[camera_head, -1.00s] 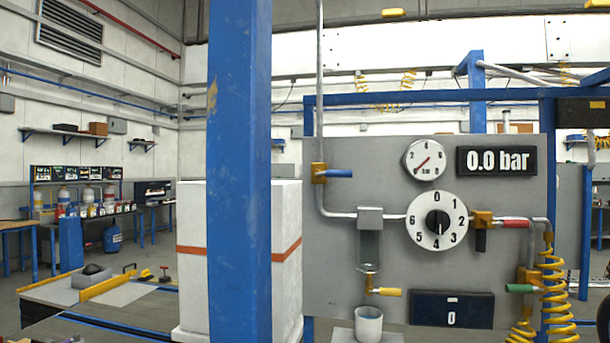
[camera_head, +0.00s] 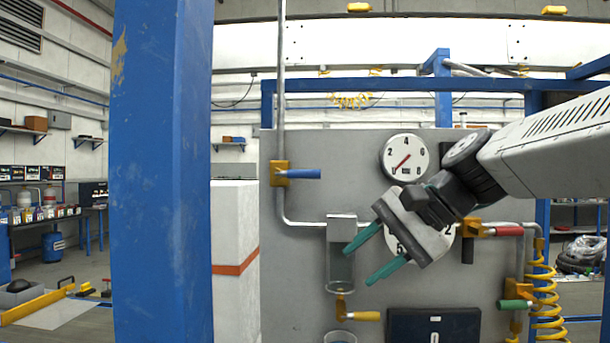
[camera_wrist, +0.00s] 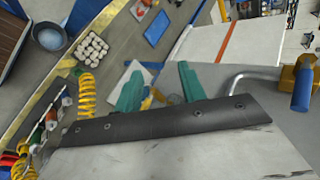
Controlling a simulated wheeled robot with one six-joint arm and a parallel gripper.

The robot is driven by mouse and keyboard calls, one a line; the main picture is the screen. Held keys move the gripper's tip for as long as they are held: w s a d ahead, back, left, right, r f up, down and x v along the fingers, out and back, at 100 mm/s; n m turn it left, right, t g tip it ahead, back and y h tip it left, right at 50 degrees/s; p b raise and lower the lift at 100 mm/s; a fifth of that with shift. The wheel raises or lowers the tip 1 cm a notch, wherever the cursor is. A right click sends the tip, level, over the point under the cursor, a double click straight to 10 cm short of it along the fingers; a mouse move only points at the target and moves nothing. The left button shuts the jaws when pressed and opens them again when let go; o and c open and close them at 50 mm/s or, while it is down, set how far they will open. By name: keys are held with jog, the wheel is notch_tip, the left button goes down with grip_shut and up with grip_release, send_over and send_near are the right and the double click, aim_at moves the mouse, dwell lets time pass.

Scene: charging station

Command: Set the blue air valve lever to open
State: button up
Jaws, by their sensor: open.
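The blue lever (camera_head: 304,174) points to the right, level, from a yellow valve body (camera_head: 280,173) on the grey pipe at the panel's upper left. The blue lever also shows at the right edge of the wrist view (camera_wrist: 302,88), beside its yellow body. My gripper (camera_head: 358,262) has two teal fingers and is open and empty. It is in front of the panel, below and right of the blue lever, apart from it, with its fingers pointing down-left. It covers most of the white numbered dial (camera_head: 400,248).
The grey panel (camera_head: 300,290) carries a round gauge (camera_head: 405,157), a glass bowl (camera_head: 341,268), a yellow lever (camera_head: 362,316), a red lever (camera_head: 505,231), a green lever (camera_head: 514,304) and a coiled yellow hose (camera_head: 549,290). A blue post (camera_head: 160,180) stands at left.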

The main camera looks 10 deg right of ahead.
aim_at(317, 171)
jog(key=w+r+m+t+y, duration=0.1)
jog(key=w+r, duration=0.3)
jog(key=w+a+r+m+t+y, duration=0.1)
jog(key=w+r+m+y, duration=0.1)
jog(key=w+r, duration=0.3)
jog(key=w+a+r+m+t+y, duration=0.1)
jog(key=w+r+y, duration=0.1)
jog(key=w+r, duration=0.2)
jog(key=shift+w+r+m, duration=0.4)
jog(key=shift+r, duration=0.15)
jog(key=x, duration=0.6)
jog(key=shift+w+a+f, duration=0.1)
jog(key=shift+w+a, duration=0.25)
jog(key=shift+a, duration=0.2)
grip_shut()
